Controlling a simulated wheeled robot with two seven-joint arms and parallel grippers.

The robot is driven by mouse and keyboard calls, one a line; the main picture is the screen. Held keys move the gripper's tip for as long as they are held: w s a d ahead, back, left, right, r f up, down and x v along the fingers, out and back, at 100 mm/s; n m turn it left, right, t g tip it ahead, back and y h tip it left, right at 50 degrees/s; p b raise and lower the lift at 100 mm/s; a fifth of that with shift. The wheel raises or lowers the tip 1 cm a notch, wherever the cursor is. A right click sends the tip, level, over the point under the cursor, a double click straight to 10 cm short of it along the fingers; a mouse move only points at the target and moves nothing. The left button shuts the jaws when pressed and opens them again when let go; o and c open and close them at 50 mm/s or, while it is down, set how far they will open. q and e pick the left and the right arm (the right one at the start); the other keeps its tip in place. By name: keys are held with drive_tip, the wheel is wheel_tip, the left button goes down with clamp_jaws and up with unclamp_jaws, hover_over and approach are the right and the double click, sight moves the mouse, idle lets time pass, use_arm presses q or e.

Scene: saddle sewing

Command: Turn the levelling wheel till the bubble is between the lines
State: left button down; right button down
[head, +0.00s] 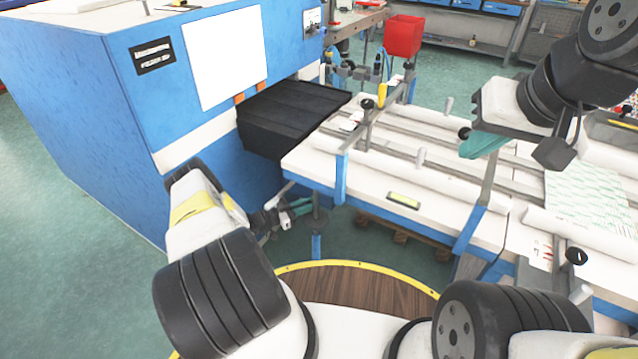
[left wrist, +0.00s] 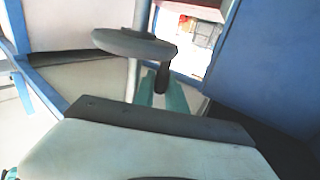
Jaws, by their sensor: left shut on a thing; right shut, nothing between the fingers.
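The levelling wheel (head: 316,220) is a grey disc on an upright post below the near left edge of the white table. In the left wrist view the wheel (left wrist: 128,43) shows edge-on, with a dark handle peg (left wrist: 162,78) at its rim. My left gripper (head: 290,214) is beside the wheel, its teal fingers shut on the peg. The spirit level (head: 404,200) is a small yellow-green bar lying on the table top. Its bubble is too small to make out against the lines. My right gripper (head: 484,146) is shut and empty above the table's right part.
A big blue machine (head: 120,120) with a black bellows cover (head: 285,115) stands left of the table (head: 350,185). Rails, clamps and white rolls lie on the table. A red bin (head: 403,36) stands behind. Green floor shows around the wheel post.

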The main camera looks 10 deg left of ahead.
sight(307, 222)
use_arm(q)
drive_tip(key=shift+s+t, duration=0.1)
drive_tip(key=shift+t, duration=0.2)
